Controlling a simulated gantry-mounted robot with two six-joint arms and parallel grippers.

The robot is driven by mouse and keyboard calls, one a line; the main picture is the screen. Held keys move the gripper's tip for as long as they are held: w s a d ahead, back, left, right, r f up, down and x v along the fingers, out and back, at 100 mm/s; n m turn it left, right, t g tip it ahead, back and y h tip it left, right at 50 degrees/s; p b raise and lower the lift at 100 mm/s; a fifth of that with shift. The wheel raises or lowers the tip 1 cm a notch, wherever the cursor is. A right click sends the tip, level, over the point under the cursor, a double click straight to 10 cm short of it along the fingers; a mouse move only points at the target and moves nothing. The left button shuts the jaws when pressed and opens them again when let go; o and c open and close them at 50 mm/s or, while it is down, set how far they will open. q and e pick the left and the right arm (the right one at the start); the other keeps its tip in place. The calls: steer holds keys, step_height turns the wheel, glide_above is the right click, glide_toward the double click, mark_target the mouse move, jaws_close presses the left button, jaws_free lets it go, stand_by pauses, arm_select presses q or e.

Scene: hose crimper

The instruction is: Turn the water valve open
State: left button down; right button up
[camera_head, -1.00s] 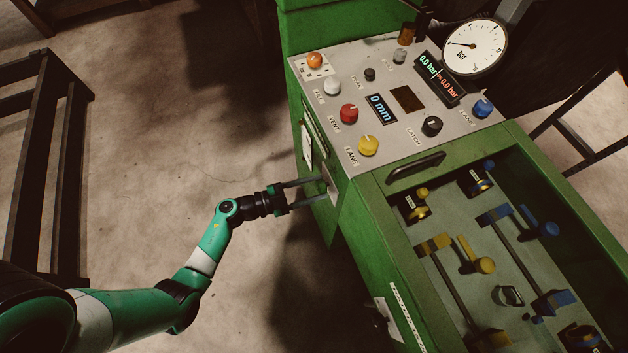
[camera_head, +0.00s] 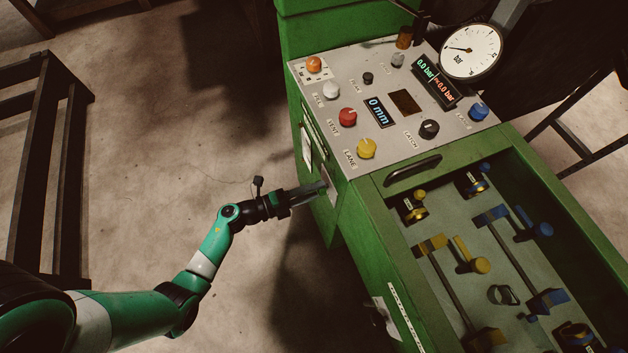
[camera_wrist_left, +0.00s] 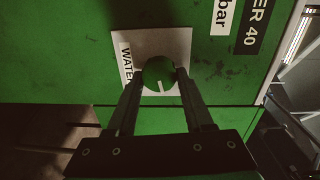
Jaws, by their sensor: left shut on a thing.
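The water valve is a round green knob (camera_wrist_left: 158,70) with a white pointer line, on a pale plate (camera_wrist_left: 180,42) labelled "WATE…"; the label's end is covered. In the left wrist view the line points towards the bottom, tilted slightly. My left gripper (camera_head: 322,187) is at the machine's left side panel, its two fingers shut on the knob from opposite sides. In the head view the fingers overlap almost edge-on, and the knob is hidden at their tips. My right gripper is not in view.
The green machine's top panel (camera_head: 405,150) carries several coloured knobs, small displays and a round gauge (camera_head: 471,50). An open bay with yellow and blue fittings (camera_head: 480,264) lies at the right. A dark frame (camera_head: 45,170) stands at the left, with clear floor between.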

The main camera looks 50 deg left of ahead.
arm_select(q)
steer(key=shift+f+m, duration=0.15)
steer(key=shift+m, duration=0.85)
steer(key=shift+c, duration=1.5)
jaws_free()
steer(key=shift+s, duration=0.1)
steer(key=p+v, duration=0.2)
steer(key=v, duration=0.9)
steer(key=shift+s+p, duration=0.25)
steer(key=shift+p, duration=0.1)
